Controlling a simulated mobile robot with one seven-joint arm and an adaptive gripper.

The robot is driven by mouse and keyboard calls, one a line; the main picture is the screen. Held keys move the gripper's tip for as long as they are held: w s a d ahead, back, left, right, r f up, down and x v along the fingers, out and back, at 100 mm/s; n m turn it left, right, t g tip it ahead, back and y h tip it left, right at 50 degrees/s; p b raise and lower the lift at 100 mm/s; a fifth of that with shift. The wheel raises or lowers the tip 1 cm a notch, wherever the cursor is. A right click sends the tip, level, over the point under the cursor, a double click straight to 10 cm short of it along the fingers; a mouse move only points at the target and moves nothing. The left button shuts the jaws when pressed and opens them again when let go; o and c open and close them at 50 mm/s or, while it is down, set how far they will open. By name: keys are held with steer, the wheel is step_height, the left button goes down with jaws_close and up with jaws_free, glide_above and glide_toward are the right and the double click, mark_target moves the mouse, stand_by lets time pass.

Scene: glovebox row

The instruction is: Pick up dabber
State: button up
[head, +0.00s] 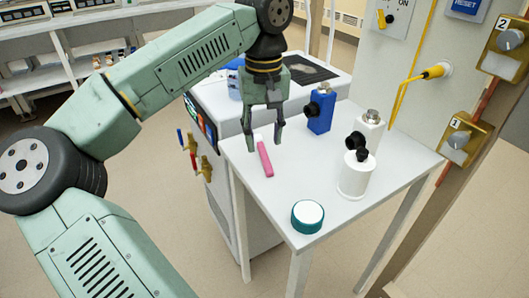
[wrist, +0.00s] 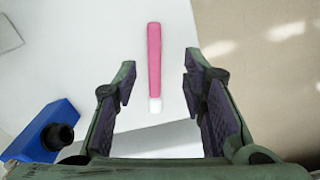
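The dabber is a pink stick with a white tip. It lies on the white table (head: 300,190) near its left edge in the head view (head: 265,160). My gripper (head: 264,146) points down over the tip end of the dabber in the head view.
A blue block-shaped thing with a black knob (head: 320,108) stands behind to the right. A white one with a black knob (head: 368,130) and a white cylinder (head: 356,176) stand further right. A teal-sided jar with white top (head: 307,216) is at the front corner. The table's left edge is close.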

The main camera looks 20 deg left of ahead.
mark_target(267, 161)
steer(key=shift+w+d+f+p, duration=0.15)
steer(key=shift+f+p, duration=0.15)
steer(key=shift+f, duration=1.35)
steer(key=shift+w+d+f+p, duration=0.15)
steer(key=shift+f+p, duration=0.1)
steer(key=shift+f, duration=1.35)
steer(key=shift+s, duration=0.1)
jaws_close()
